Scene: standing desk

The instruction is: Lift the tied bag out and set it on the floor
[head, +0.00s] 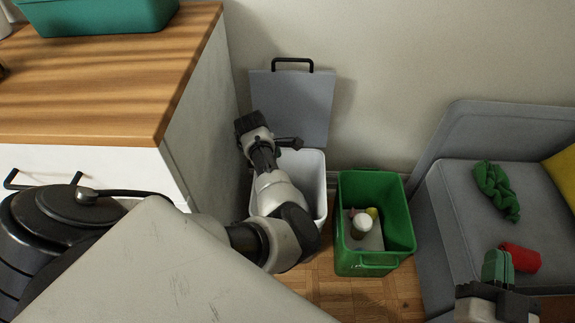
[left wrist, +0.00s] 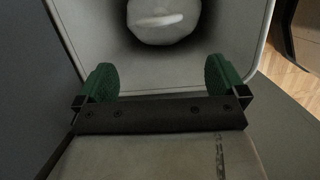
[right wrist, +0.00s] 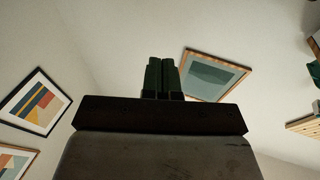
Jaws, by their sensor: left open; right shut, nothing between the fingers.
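The white bin (head: 316,180) stands beside the cabinet, its grey lid (head: 305,105) raised against the wall. In the left wrist view, a rounded pale bag (left wrist: 165,25) with a lighter strip across it lies low inside the bin (left wrist: 235,45). My left gripper (left wrist: 160,80) is open and empty over the bin, its fingers apart on the near side of the bag. In the head view my left arm hides the bag and much of the bin. My right gripper (head: 497,268) is shut and empty by the sofa; its closed fingers (right wrist: 161,78) also show in the right wrist view.
A green bin (head: 350,255) holding a white-lidded jar (head: 362,226) stands right of the white bin. A wood-topped cabinet (head: 110,90) is at left, a grey sofa (head: 450,200) at right. Some parquet floor (head: 340,292) shows in front of the bins.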

